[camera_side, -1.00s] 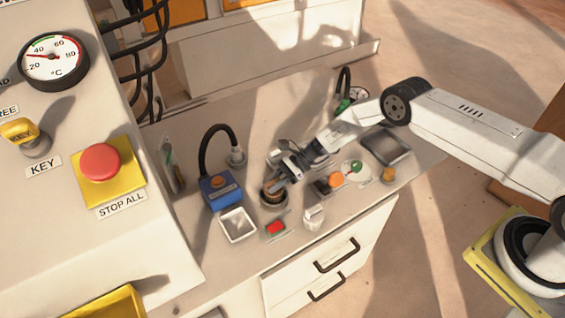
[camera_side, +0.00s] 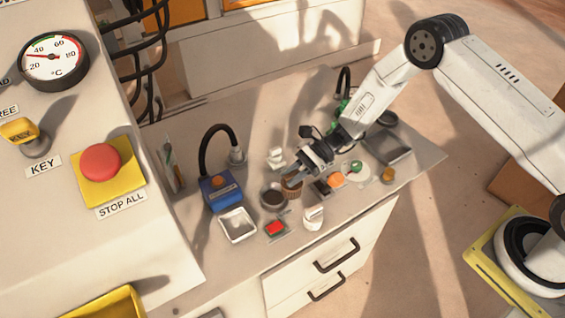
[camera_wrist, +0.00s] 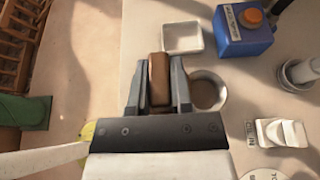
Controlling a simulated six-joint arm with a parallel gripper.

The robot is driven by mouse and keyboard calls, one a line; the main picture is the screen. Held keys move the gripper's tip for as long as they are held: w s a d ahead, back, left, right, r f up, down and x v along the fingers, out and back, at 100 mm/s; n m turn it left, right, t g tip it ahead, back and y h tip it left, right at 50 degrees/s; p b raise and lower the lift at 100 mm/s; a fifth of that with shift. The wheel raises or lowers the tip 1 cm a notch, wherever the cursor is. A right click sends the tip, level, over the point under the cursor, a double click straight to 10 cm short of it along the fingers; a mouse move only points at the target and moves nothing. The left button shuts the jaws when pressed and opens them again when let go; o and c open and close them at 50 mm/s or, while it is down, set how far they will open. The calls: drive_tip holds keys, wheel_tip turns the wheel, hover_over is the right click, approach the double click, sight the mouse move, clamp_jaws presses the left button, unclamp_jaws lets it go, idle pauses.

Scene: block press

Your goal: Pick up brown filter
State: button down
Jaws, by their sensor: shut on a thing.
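The brown filter (camera_side: 292,186) is held between the fingers of my gripper (camera_side: 290,178), just right of a dark round holder (camera_side: 273,196) in the side view. It appears to be above the bench, though its exact height is hard to judge. In the wrist view the filter (camera_wrist: 159,80) sits between the two grey fingers of my gripper (camera_wrist: 160,72), which are shut on its sides. The holder (camera_wrist: 222,91) is beside it to the right, with a dark interior and partly hidden by a finger.
A white square tray (camera_side: 238,225) and a blue box with an orange knob (camera_side: 220,190) stand to the left. A red button (camera_side: 276,228) and a white block (camera_side: 313,217) are in front. Orange and green items (camera_side: 335,180) and a dark tray (camera_side: 387,146) lie to the right.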

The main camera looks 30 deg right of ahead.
drive_tip(key=s+d+r, duration=0.2)
drive_tip(key=s+r, duration=0.1)
drive_tip(key=s, duration=0.4)
drive_tip(key=shift+r, duration=0.2)
drive_tip(key=shift+a, duration=0.1)
idle(0.5)
